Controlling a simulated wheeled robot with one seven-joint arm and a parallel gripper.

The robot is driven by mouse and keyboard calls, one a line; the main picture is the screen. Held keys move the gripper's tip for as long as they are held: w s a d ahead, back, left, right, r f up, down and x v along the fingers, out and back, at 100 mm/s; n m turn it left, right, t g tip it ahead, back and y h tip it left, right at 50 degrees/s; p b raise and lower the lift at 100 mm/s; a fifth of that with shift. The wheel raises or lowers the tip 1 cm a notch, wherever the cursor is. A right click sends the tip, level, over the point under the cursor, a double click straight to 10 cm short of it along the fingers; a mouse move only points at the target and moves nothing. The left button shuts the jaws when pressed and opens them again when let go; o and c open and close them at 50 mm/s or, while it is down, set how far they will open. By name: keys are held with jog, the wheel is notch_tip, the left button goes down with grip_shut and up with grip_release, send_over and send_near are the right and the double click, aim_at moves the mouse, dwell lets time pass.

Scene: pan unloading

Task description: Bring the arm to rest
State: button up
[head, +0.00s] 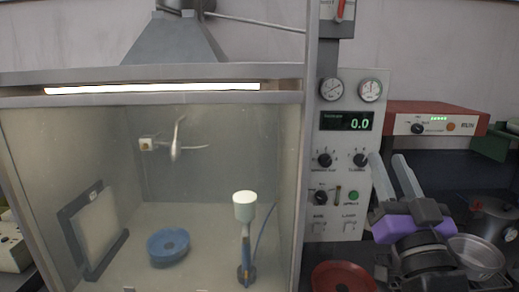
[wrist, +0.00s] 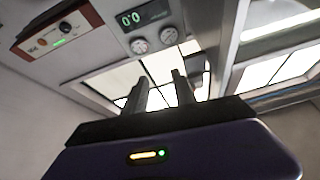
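My gripper (head: 390,162) is at the right of the head view, raised in front of the instrument panel, with its two grey fingers pointing up. The wrist view shows the same gripper (wrist: 159,80) with a clear gap between the fingers and nothing in it. It is open and empty. My purple and black wrist is below the fingers in the head view and hides part of the bench behind it.
A glass-fronted hood (head: 150,98) fills the left, with a blue ring-shaped dish (head: 168,247) inside. The panel's display (head: 346,121) reads 0.0. A red dish (head: 343,279) lies left of my arm, a metal bowl (head: 478,252) right of it. A red-topped box (head: 436,115) stands behind.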

jog(key=s+f+g, duration=0.2)
jog(key=s+f, duration=1.2)
jog(key=f, duration=0.4)
jog(key=s+a+f+g+b, duration=0.1)
jog(key=s+f+g, duration=0.1)
jog(key=s+f, duration=0.4)
jog(key=s+f+n+g, duration=0.1)
jog(key=s+f, duration=0.5)
jog(key=s, duration=0.6)
jog(key=s+a+f+g+b, duration=0.1)
jog(key=s+f+g, duration=0.3)
jog(key=s, duration=0.5)
notch_tip(320, 180, down, 2)
jog(key=shift+s+a+n+b, duration=0.3)
jog(key=shift+s, duration=0.05)
jog(key=shift+c, duration=0.4)
dwell(2.2)
